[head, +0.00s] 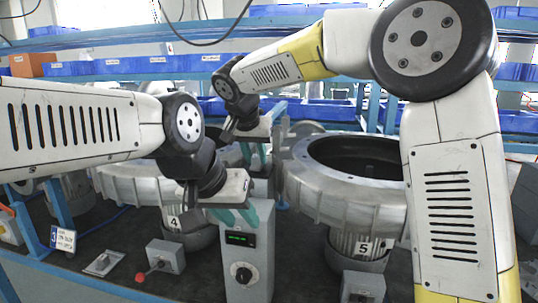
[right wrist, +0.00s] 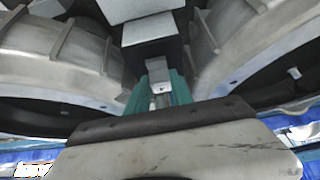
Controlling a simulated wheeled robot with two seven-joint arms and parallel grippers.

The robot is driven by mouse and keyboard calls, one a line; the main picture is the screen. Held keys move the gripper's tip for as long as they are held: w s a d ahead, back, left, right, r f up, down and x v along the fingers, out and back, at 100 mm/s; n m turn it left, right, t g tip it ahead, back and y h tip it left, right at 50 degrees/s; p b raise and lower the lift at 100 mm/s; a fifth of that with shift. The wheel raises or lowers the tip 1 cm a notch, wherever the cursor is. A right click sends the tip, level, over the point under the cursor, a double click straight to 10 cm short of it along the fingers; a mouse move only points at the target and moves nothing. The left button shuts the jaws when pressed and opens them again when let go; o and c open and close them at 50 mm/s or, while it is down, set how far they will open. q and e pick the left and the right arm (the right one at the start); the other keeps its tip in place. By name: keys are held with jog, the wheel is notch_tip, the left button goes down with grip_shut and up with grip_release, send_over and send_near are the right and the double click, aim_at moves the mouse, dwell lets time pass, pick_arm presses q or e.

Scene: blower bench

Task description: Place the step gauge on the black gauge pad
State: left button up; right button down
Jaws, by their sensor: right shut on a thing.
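My right gripper (head: 262,155) is the upper one in the head view, between the two blower housings. In the right wrist view its teal fingers (right wrist: 158,95) are shut on a small light-grey metal piece, which looks like the step gauge (right wrist: 160,88). The fingers hide part of it, and the head view does not show it clearly. My left gripper (head: 236,215) is lower and nearer, just above the grey control box (head: 248,260). Its teal fingers stand apart and look empty. I cannot make out the black gauge pad in either view.
Blower housings marked 4 (head: 150,187) and 5 (head: 345,195) flank my grippers. A small box with a red knob (head: 165,256) and a flat plate (head: 103,263) lie at the front left. Blue bins (head: 135,64) line the shelf behind. Some dark bench top is clear at front left.

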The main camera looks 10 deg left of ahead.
jog(key=shift+d, duration=0.1)
jog(key=c, duration=1.1)
grip_release()
jog(key=v, duration=1.2)
jog(key=s+d+f+n, duration=0.1)
jog(key=s+d+f, duration=0.15)
jog(key=d, duration=0.75)
jog(key=s+d+f, duration=0.1)
jog(key=s+d, duration=0.2)
jog(key=d, duration=0.7)
jog(key=s+d+f+y, duration=0.1)
jog(key=s+d+f, duration=0.2)
jog(key=s, duration=0.1)
jog(key=s+d+f, duration=0.4)
jog(key=s+d+f+y, duration=0.1)
jog(key=s+d+f, duration=0.2)
jog(key=s+d, duration=0.1)
jog(key=shift+s+f+y, duration=0.1)
jog(key=shift+f+y, duration=0.05)
jog(key=shift+y, duration=0.15)
